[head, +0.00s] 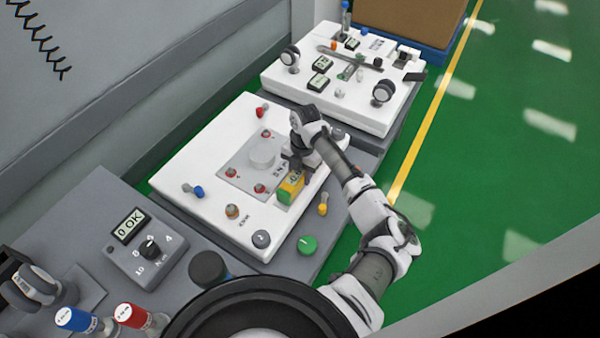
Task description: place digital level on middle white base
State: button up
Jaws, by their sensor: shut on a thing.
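The digital level (287,193) is a small yellow block with a display on its top. It is at the right part of the middle white base (205,170). My gripper (293,171) is above and behind it, with its jaws shut on it. I cannot tell whether the level rests on the base or hangs just above it. The base carries a grey plate (240,177) with a round knob (262,158) and several red knobs. My gripper and arm hide part of the base's right side.
A second white base (290,85) with dials and gauges stands behind. A grey box with a display (140,240) is at the front left. A green knob (307,245) and a yellow knob (323,209) stand near the level. Green floor (480,170) is clear at the right.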

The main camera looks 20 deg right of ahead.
jog(key=o, duration=1.1)
jog(key=shift+o, duration=0.2)
notch_tip(320, 180, up, 12)
jog(key=d+b, duration=0.1)
jog(key=shift+w+r+b, duration=0.15)
jog(key=shift+w+b, duration=0.2)
jog(key=shift+w, duration=0.1)
